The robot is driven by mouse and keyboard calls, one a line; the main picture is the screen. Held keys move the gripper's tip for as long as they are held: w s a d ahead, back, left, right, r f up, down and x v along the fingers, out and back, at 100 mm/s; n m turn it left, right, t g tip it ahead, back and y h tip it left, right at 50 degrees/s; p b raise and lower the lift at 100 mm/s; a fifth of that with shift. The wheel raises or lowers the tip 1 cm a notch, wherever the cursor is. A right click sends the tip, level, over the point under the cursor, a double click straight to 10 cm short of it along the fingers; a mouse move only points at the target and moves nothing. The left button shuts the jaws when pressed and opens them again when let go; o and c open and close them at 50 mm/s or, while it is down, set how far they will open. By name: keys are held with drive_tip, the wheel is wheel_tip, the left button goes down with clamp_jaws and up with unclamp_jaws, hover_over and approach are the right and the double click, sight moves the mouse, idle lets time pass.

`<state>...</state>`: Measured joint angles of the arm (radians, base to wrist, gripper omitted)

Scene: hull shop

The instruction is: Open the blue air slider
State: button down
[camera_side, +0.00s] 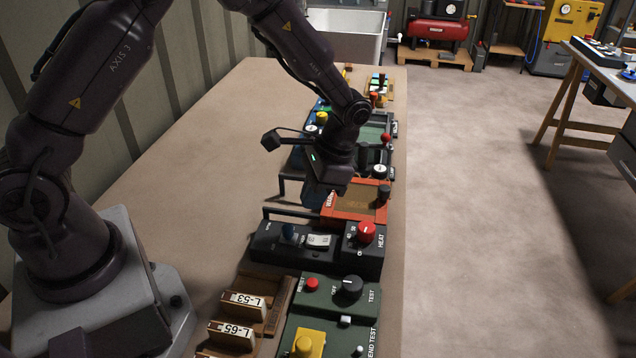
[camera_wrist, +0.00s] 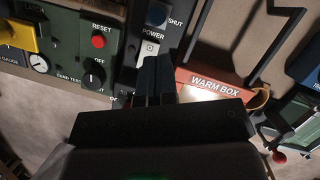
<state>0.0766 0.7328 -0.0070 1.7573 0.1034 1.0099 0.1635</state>
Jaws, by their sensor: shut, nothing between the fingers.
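The blue slider knob (camera_side: 289,232) stands at the left part of a long black panel (camera_side: 268,243). In the wrist view the blue knob (camera_wrist: 157,14) is at the top edge, beside the word SHUT. My gripper (camera_side: 316,198) is shut and empty, pointing down above the area between the black panel and the orange box. In the wrist view its fingers (camera_wrist: 154,62) lie together near the POWER switch, apart from the blue knob. The slider's track is too small to make out.
A white POWER rocker (camera_side: 318,241) and a red HEAT knob (camera_side: 366,232) share the black panel. A black bar handle rises behind it. An orange WARM BOX (camera_side: 352,205) stands close behind. A green panel (camera_side: 330,300) with RESET button is in front. Bench to the left is clear.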

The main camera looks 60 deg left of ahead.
sight(295, 236)
drive_tip(key=x, duration=0.5)
drive_tip(key=shift+a, duration=0.1)
drive_tip(key=shift+s+a, duration=1.4)
drive_tip(key=shift+s, duration=0.05)
drive_tip(key=v, duration=1)
drive_tip(key=shift+w+d, duration=0.1)
